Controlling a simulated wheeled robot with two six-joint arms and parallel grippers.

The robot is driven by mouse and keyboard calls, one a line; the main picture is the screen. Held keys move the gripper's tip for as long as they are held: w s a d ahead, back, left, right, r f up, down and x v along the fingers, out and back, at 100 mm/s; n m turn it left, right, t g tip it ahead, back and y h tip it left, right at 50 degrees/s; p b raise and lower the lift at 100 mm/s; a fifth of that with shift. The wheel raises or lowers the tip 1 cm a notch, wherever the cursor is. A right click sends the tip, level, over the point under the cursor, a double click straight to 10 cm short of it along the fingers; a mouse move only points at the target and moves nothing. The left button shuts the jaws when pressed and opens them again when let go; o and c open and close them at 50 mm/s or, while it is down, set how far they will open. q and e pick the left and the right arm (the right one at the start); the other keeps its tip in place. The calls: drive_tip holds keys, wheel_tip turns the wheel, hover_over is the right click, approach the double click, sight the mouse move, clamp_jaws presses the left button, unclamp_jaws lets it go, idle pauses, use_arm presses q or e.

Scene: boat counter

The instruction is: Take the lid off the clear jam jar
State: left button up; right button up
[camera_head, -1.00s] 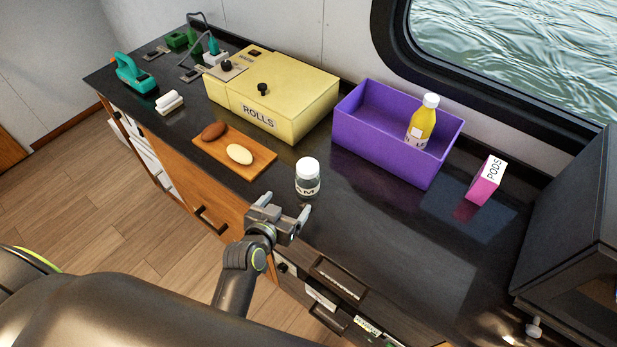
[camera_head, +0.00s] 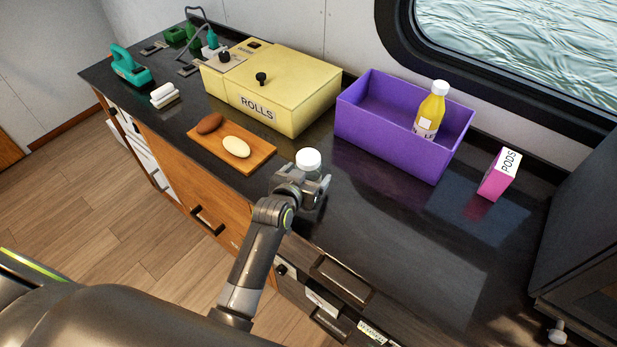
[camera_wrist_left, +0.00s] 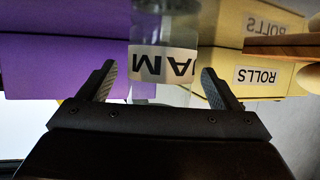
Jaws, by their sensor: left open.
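The clear jam jar (camera_head: 309,174) stands upright on the dark counter with its white lid (camera_head: 308,159) on. My left gripper (camera_head: 309,190) is at the jar, low on its body and below the lid, and hides much of the glass. In the left wrist view, the jar (camera_wrist_left: 164,62) with its label reading upside down is between the two open fingers of the left gripper (camera_wrist_left: 159,88). Gaps show between the fingers and the glass there. The lid is not clearly seen in that view. My right gripper is not in view.
A wooden board (camera_head: 255,161) with two rolls lies left of the jar. Behind are a yellow ROLLS box (camera_head: 300,100) and a purple bin (camera_head: 390,148) holding a yellow bottle (camera_head: 431,112). A pink PODS box (camera_head: 497,177) stands right.

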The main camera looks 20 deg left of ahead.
sight(308, 156)
use_arm(q)
drive_tip(key=shift+b+x, duration=0.45)
drive_tip(key=shift+x, duration=0.5)
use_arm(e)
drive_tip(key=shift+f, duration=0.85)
use_arm(q)
drive_tip(key=c, duration=1.3)
wheel_tip(308, 156, up, 10)
drive_tip(key=shift+r+b, duration=0.1)
drive_tip(key=shift+b, duration=0.55)
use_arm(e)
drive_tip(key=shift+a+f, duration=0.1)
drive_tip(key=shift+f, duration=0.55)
use_arm(q)
drive_tip(key=o, duration=0.6)
drive_tip(key=shift+c, duration=0.2)
drive_tip(key=c, duration=0.7)
